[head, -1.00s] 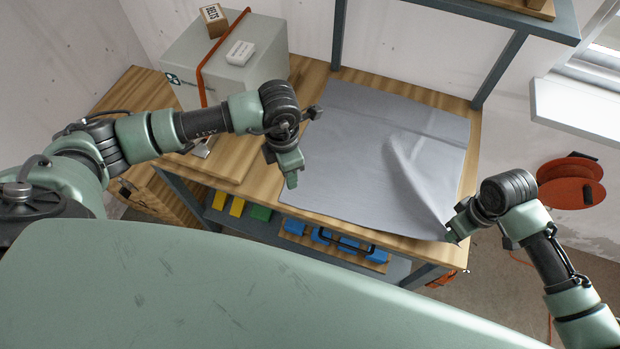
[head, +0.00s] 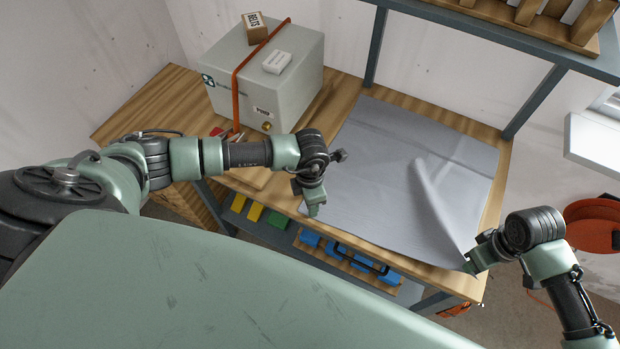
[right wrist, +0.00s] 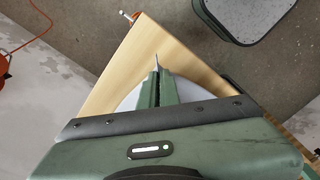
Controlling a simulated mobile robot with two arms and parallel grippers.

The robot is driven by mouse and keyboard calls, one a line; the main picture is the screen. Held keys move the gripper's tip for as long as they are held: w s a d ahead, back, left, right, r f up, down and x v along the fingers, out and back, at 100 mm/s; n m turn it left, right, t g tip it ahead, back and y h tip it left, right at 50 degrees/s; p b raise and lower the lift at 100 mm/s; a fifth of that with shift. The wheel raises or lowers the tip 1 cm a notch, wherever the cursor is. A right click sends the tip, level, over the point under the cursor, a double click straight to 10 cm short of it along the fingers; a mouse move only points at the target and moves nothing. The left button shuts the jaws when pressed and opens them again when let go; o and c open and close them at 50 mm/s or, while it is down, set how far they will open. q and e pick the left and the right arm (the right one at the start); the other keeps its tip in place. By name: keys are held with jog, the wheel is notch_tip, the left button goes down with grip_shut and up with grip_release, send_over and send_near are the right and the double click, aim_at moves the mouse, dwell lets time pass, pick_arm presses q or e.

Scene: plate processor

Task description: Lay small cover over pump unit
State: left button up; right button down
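The grey cover (head: 385,178) lies spread on the wooden bench, with a raised fold running to its near right corner. My right gripper (head: 472,266) is at that corner. In the right wrist view the right gripper's fingers (right wrist: 153,88) are closed together, with a small tip of cloth (right wrist: 156,60) sticking out between them. My left gripper (head: 313,207) points down at the cover's near left edge; its finger gap is hidden. The pump unit (head: 292,88), a grey box with a small label, stands at the back left of the bench, uncovered.
An orange strap (head: 238,88) runs over the pump unit. A small brown box (head: 255,27) and a white block (head: 277,62) sit on its top. A shelf post (head: 376,45) rises behind the bench. Blue and yellow items lie on the lower shelf.

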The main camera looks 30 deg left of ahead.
pick_arm(q)
jog(key=shift+c, duration=0.3)
jog(key=shift+s+f, duration=0.1)
grip_shut()
jog(key=shift+r, duration=2.55)
